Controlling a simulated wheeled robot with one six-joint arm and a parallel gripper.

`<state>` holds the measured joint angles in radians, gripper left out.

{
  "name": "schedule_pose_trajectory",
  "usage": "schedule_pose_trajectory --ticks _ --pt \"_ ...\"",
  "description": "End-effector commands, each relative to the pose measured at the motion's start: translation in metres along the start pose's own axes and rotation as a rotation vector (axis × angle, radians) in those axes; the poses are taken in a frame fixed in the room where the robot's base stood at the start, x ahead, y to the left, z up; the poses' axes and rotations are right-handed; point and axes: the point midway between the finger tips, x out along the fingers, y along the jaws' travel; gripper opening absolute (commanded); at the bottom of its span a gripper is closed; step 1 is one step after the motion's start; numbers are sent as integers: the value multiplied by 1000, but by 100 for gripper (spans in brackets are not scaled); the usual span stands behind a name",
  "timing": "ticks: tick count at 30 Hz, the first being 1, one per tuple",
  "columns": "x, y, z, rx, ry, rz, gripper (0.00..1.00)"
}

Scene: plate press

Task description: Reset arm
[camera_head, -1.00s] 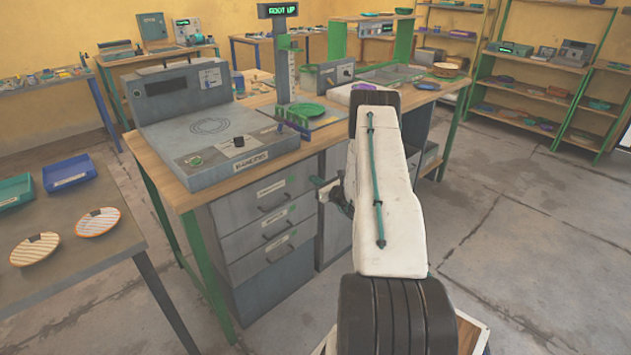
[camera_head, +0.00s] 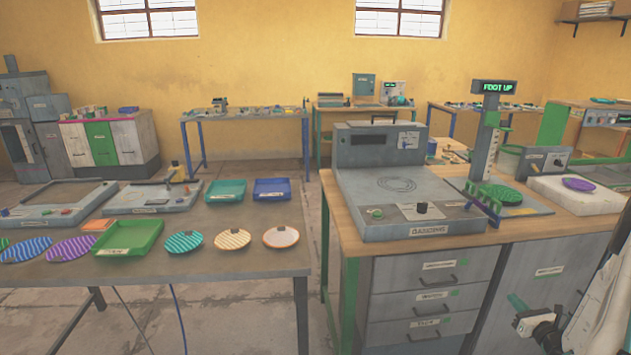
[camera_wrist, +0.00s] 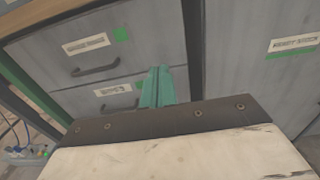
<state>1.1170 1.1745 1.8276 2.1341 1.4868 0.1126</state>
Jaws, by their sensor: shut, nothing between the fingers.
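My gripper (camera_wrist: 157,88) shows in the wrist view as teal fingers pressed together, with nothing between them. It points toward the grey drawer fronts (camera_wrist: 95,62) of the workbench and looks apart from them. In the head view my arm is at the lower right edge, mostly cut off by the frame. It is in front of the grey cabinet door (camera_head: 545,280), right of the drawers (camera_head: 432,290).
The bench holds a grey machine (camera_head: 400,185), a stand with a lit display (camera_head: 493,87) and a green plate (camera_head: 500,194). A purple plate (camera_head: 578,184) lies on a white block. The left table (camera_head: 250,262) carries striped plates and trays. Floor shows between the tables.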

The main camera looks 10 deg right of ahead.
Motion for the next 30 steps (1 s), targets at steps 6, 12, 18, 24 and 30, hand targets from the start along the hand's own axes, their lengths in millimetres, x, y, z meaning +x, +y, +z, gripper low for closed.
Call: schedule_pose_trajectory --ticks 6,12,18,24,30 --pt "-13 54 -12 -10 69 203 0" --pt "-19 130 38 -126 112 542 0" --pt "-34 213 105 -314 133 915 0" --pt "-71 292 170 -563 145 1298 0" --pt "-120 348 221 -841 150 1630 0"
